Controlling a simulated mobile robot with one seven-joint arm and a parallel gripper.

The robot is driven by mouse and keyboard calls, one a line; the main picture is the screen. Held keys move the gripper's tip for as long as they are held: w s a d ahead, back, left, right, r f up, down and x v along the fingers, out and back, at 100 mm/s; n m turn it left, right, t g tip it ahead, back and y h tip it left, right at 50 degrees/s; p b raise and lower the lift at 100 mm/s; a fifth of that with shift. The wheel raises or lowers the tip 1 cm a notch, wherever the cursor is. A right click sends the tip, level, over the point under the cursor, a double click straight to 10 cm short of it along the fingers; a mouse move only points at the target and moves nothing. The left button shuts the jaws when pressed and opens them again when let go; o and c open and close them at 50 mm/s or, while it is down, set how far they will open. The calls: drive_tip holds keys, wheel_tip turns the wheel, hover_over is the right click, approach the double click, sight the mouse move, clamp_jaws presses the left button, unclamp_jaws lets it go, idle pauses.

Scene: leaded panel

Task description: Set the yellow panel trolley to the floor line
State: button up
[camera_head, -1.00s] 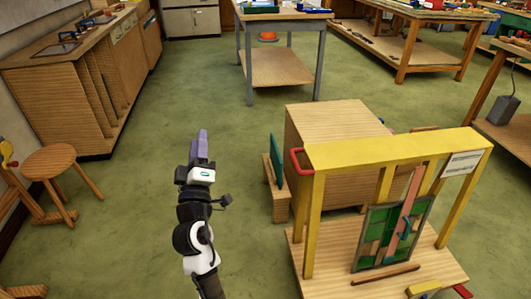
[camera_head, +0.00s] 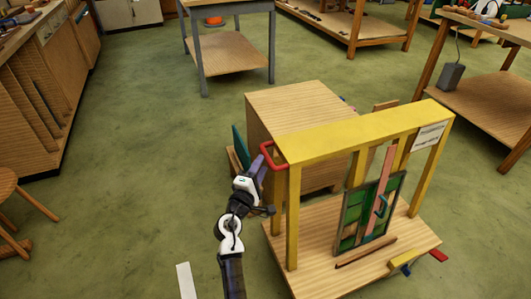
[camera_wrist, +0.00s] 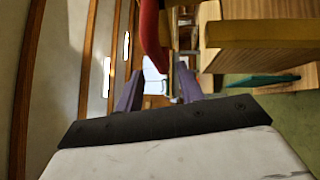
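The yellow panel trolley (camera_head: 365,134) stands at the right in the head view, with a wooden base (camera_head: 330,262) and a leaded panel (camera_head: 371,212) of green and reddish pieces on it. A red handle (camera_head: 266,157) sticks out from its left upper corner. My gripper (camera_head: 258,168) is beside this handle. In the wrist view my gripper (camera_wrist: 157,82) has its two purple fingers spread apart, and the red handle (camera_wrist: 151,36) shows at their upper side. I cannot tell whether they touch. A white strip (camera_head: 186,281), possibly the floor line, lies on the green floor at the lower left.
A wooden box-like cabinet (camera_head: 300,112) stands directly behind the trolley, with a green board (camera_head: 240,146) at its left. Workbenches (camera_head: 230,50) stand at the back and right. A stool (camera_head: 8,190) is at the left edge. The floor left of the trolley is mostly clear.

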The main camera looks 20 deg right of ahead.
sight(266, 154)
drive_tip(key=x, duration=0.5)
drive_tip(key=shift+w+p, duration=0.15)
drive_tip(key=shift+p, duration=0.25)
clamp_jaws()
